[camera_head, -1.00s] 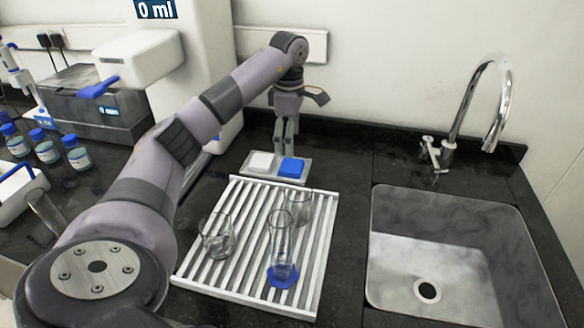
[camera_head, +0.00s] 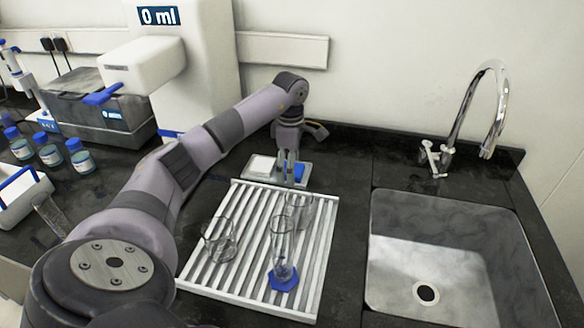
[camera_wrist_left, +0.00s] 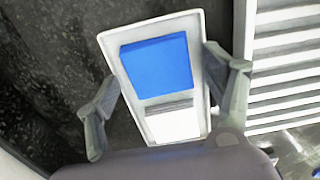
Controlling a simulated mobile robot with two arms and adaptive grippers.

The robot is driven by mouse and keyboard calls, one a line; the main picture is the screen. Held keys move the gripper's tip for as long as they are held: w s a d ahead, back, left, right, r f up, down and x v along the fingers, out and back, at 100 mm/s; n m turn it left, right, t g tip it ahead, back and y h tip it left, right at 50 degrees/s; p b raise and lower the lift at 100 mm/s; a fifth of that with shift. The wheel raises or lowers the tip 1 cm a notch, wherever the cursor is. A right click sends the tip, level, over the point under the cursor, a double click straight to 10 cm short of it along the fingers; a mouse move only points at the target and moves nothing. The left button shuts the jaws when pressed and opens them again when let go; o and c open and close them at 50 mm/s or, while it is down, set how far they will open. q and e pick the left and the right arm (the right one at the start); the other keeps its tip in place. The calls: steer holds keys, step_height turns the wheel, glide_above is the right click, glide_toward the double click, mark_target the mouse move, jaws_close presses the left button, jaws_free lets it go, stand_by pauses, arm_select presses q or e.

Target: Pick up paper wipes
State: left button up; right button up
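A small pale tray (camera_head: 250,176) stands behind the drying rack and holds a white stack (camera_head: 262,164) beside a blue block (camera_head: 300,173). In the left wrist view, the white stack (camera_wrist_left: 172,124) shows thin layers along its edge and looks like the paper wipes. The blue block (camera_wrist_left: 157,65) is next to it on the tray (camera_wrist_left: 196,28). My left gripper (camera_head: 289,183) points down over the tray. In the left wrist view its fingers (camera_wrist_left: 162,66) are spread to either side of the tray, with nothing between them visibly held. My right gripper is out of view.
The ribbed white rack (camera_head: 240,278) in front of the tray holds several clear glass vessels, one on a blue base (camera_head: 283,281). A steel sink (camera_head: 450,250) with a tap (camera_head: 470,110) is at right. A dispensing machine (camera_head: 205,70) and bottles (camera_head: 80,157) are at left.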

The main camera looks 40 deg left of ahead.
arm_select(q)
steer(key=c, duration=0.7)
steer(key=shift+r, duration=0.15)
steer(key=shift+r, duration=0.55)
step_height(320, 180, up, 19)
steer(key=shift+f+p, duration=0.15)
steer(key=shift+p, duration=1)
